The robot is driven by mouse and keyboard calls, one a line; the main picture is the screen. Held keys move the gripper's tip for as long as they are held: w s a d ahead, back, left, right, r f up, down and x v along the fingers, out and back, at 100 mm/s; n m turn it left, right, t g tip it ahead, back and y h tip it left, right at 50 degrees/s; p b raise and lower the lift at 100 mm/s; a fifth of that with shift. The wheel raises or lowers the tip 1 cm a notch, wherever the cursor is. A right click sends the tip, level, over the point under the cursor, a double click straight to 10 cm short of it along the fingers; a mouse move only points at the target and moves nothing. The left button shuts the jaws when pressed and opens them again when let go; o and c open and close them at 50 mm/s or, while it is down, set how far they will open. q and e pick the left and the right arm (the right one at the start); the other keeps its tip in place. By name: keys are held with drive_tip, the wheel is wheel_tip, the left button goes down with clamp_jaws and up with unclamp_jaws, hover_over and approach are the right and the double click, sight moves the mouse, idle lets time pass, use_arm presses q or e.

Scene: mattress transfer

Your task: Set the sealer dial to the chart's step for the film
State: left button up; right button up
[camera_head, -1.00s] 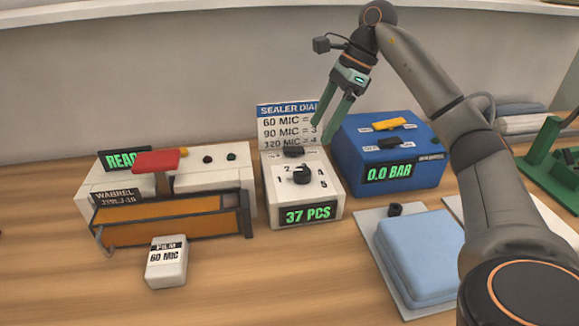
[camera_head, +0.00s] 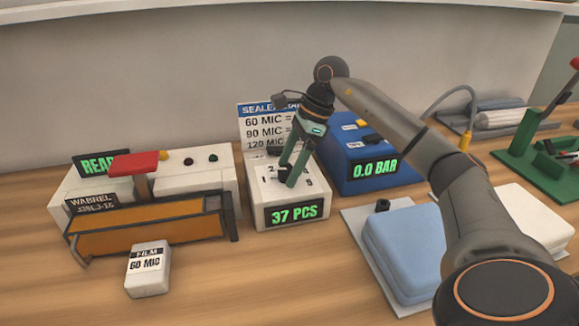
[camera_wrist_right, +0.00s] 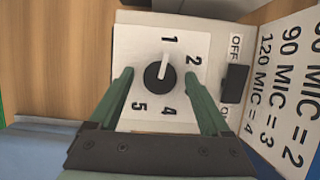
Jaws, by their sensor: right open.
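The sealer dial (camera_wrist_right: 160,76) is a round black knob on a white control box (camera_head: 262,212); its white pointer aims at 1. Numbers 1, 2, 4 and 5 show around it. My right gripper (camera_head: 287,181) is open above the box, one finger on each side of the knob; I cannot tell if they touch it. The chart (camera_head: 262,122) stands behind the box. In the wrist view the chart (camera_wrist_right: 283,85) reads 120 MIC = 4, 90 MIC = 3, and a partly cut-off line ending in 2. The film box (camera_head: 147,270) reads 60 MIC. My left gripper is out of view.
An OFF/ON switch (camera_wrist_right: 235,83) sits beside the dial. The sealer (camera_head: 150,228), with a red handle (camera_head: 133,164), stands left. A blue box (camera_head: 352,180) reading 0.0 BAR stands right. A light-blue pad (camera_head: 405,245) lies in front of it.

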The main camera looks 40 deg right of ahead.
drive_tip(key=shift+c, duration=0.3)
clamp_jaws()
idle(0.4)
